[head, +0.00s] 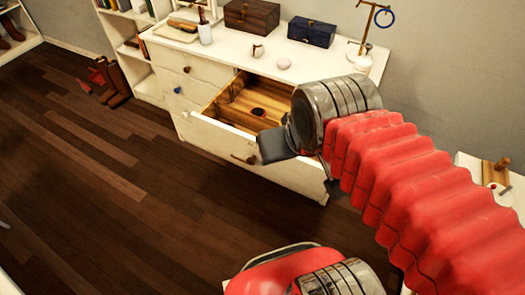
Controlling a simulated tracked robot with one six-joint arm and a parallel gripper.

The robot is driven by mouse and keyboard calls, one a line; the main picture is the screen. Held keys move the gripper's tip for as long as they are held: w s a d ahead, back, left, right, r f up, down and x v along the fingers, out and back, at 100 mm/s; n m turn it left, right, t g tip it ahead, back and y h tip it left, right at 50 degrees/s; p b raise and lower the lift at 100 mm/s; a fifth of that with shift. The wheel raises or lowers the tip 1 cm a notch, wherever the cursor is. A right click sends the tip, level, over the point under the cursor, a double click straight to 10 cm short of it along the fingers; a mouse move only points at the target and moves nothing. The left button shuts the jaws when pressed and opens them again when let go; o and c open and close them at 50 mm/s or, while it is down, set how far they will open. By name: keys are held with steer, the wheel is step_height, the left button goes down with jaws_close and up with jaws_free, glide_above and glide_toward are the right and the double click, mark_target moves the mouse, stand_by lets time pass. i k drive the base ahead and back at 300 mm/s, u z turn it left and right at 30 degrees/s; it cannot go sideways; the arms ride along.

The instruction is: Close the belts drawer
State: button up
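The open drawer (222,139) sticks out of the white dresser (168,58). Its front is white with a brown round knob near the right end. Inside are light wooden dividers and a small dark round item (258,111), perhaps a rolled belt. No label shows that it is the belts drawer. My gripper (272,147) is in front of the drawer's right end, its grey finger overlapping the front near the knob. I cannot tell whether it touches. My wrist and red-sleeved arm hide the drawer's right side and most of the gripper, so its opening is unclear.
On the dresser top stand a brown box (252,15), a dark blue box (312,31), a white bottle (205,32) and a brass stand (367,30). Brown boots (113,83) stand on the floor at left. The wooden floor before the dresser is clear.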

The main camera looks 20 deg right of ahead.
mark_target(247, 91)
steer(key=u, duration=0.05)
steer(key=i, duration=0.5)
steer(key=u, duration=2.25)
steer(key=i, duration=0.45)
